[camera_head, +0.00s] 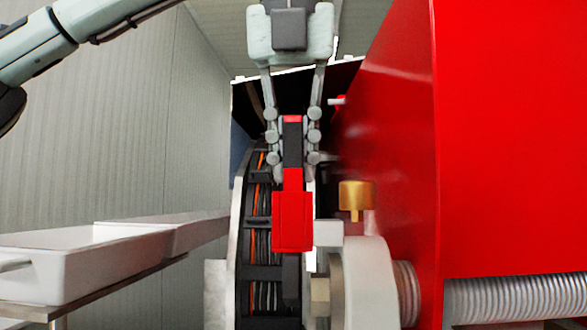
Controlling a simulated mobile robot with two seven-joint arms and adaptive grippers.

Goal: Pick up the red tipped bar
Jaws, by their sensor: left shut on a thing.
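The red tipped bar (292,222) is a dark bar with red parts, seen upright in the middle of the head view. A broad red block sits at its lower middle, and a small red piece shows at its top. My left gripper (293,155) comes down from above with its two fingers on either side of the bar's upper dark part, shut on it. The bar's lower dark end reaches down in front of the black cable carrier. I cannot tell whether it touches anything there. My right gripper is not in view.
A black cable carrier (262,240) with orange and grey lines stands directly behind the bar. A large red housing (500,140) fills the right side. A brass fitting (356,195) and white pipe flange (370,285) are close right. A white tray (80,270) stands at left.

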